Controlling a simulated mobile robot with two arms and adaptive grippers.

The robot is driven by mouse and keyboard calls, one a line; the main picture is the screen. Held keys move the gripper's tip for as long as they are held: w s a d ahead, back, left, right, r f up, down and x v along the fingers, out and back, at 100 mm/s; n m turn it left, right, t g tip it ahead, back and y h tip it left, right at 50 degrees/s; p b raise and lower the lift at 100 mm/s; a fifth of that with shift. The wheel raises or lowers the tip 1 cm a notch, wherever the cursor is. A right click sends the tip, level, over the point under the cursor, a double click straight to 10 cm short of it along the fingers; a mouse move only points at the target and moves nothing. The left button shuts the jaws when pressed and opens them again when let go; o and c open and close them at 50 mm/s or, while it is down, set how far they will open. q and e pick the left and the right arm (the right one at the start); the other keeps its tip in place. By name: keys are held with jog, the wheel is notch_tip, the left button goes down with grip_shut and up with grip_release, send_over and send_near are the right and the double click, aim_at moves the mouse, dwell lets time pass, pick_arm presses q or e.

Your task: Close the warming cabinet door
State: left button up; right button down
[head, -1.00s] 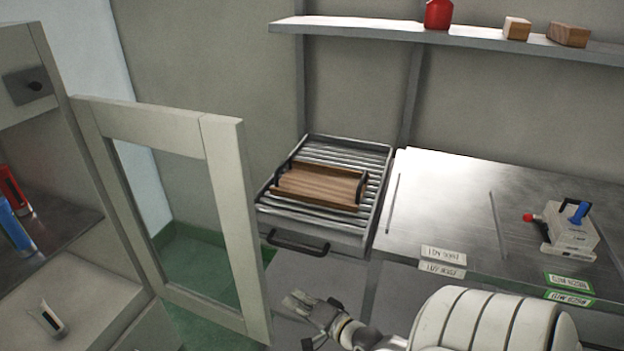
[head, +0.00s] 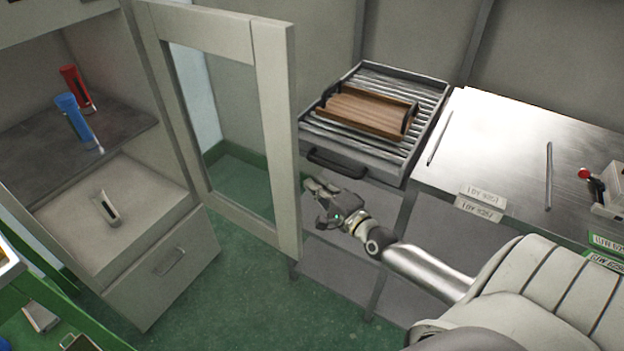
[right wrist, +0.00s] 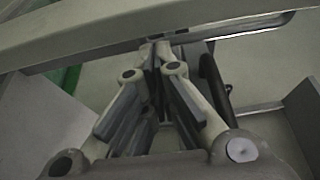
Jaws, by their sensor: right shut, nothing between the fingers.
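The warming cabinet (head: 180,205) stands at the left in the head view. Its door (head: 274,130), a pale frame around a glass pane, stands wide open and juts out into the room. My right gripper (head: 311,187) is just right of the door's free edge, with its fingers pointing toward it. In the right wrist view its fingers (right wrist: 160,48) are together and empty. A pale bar, which looks like the door frame (right wrist: 90,32), crosses just beyond the fingertips. I cannot tell whether they touch it. My left gripper is out of view.
A slatted tray (head: 425,95) bearing a wooden piece (head: 365,110) and a metal bench (head: 500,150) are at the right. Green floor (head: 245,305) is clear below the door.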

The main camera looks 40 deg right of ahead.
jog(key=shift+w, duration=1.1)
jog(key=shift+a, duration=0.2)
